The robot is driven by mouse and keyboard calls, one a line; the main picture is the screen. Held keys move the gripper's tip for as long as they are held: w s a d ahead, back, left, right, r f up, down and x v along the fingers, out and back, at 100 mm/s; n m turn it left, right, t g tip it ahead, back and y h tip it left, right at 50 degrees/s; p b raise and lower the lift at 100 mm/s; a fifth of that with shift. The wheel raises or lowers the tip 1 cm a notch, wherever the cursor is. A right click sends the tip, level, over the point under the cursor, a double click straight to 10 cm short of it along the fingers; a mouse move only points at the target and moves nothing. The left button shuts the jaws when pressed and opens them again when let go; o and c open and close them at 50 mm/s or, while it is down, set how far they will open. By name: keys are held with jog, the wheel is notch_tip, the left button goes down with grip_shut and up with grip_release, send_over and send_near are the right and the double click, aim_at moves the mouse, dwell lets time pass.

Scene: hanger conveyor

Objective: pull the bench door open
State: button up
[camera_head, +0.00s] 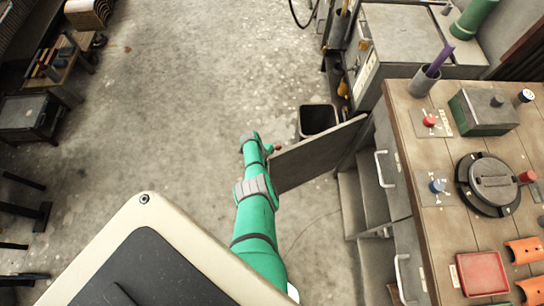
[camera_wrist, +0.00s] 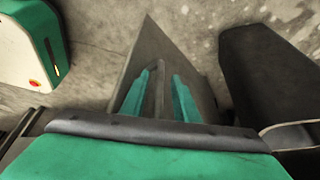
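The bench door (camera_head: 318,153) is a flat dark grey panel. In the head view it stands swung well out from the bench (camera_head: 398,118), with open shelf space beside it. My green arm reaches up to the door's outer end; my gripper's fingers are hard to make out there. In the wrist view, the two teal fingers of my gripper (camera_wrist: 161,85) lie in front of the door panel (camera_wrist: 150,48). A grey bar, seemingly the door handle (camera_wrist: 159,92), runs between them. The fingers look apart, with narrow gaps beside the bar; contact is unclear.
A dark bin (camera_head: 318,119) stands just behind the door. Grey drawers with pale handles (camera_head: 385,168) front the bench. The bench top holds a round black fixture (camera_head: 488,183) and a red tray (camera_head: 482,273). Open concrete floor (camera_head: 200,90) lies left of the door.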

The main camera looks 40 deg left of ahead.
jog(key=shift+a, duration=0.1)
jog(key=w+v, duration=0.1)
jog(key=v, duration=0.9)
jog(key=shift+s+r, duration=0.4)
jog(key=shift+s, duration=0.1)
jog(key=shift+a, duration=0.15)
